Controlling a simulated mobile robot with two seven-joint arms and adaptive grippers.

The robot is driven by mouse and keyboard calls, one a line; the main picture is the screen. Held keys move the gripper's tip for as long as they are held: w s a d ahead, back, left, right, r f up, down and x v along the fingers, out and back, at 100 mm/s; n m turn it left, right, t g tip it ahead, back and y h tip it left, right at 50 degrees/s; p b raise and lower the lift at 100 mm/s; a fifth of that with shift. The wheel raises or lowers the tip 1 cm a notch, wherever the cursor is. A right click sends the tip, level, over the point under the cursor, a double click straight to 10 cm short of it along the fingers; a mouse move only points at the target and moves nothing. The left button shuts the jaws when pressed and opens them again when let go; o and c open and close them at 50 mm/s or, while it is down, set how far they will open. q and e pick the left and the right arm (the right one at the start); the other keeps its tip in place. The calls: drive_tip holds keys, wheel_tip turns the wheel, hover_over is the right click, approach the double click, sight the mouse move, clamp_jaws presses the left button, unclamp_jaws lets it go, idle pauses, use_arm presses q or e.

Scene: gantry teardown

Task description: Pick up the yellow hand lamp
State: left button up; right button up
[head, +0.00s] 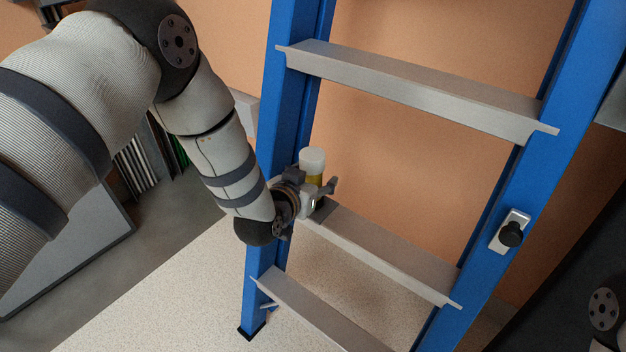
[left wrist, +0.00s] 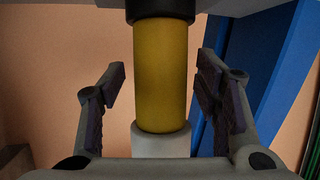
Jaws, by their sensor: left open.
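The yellow hand lamp (head: 315,179) stands upright at the left end of a grey ladder step (head: 380,251), beside the blue left rail. It has a white cap; my gripper hides its lower part in the head view. In the left wrist view the lamp's yellow body (left wrist: 162,75) appears between the fingers, with its white end low and a black end high. My left gripper (head: 313,186) is open around the lamp, with a visible gap on both sides in the wrist view (left wrist: 162,88). My right gripper is out of view.
The blue ladder rails (head: 492,208) and other grey steps (head: 420,88) frame the space. A black knob on a light plate (head: 511,233) sits on the right rail. An orange wall is behind; shelving with binders (head: 135,165) is at the left. The speckled floor (head: 170,300) is clear.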

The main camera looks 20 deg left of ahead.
use_arm(q)
clamp_jaws()
drive_tip(key=shift+r, duration=0.15)
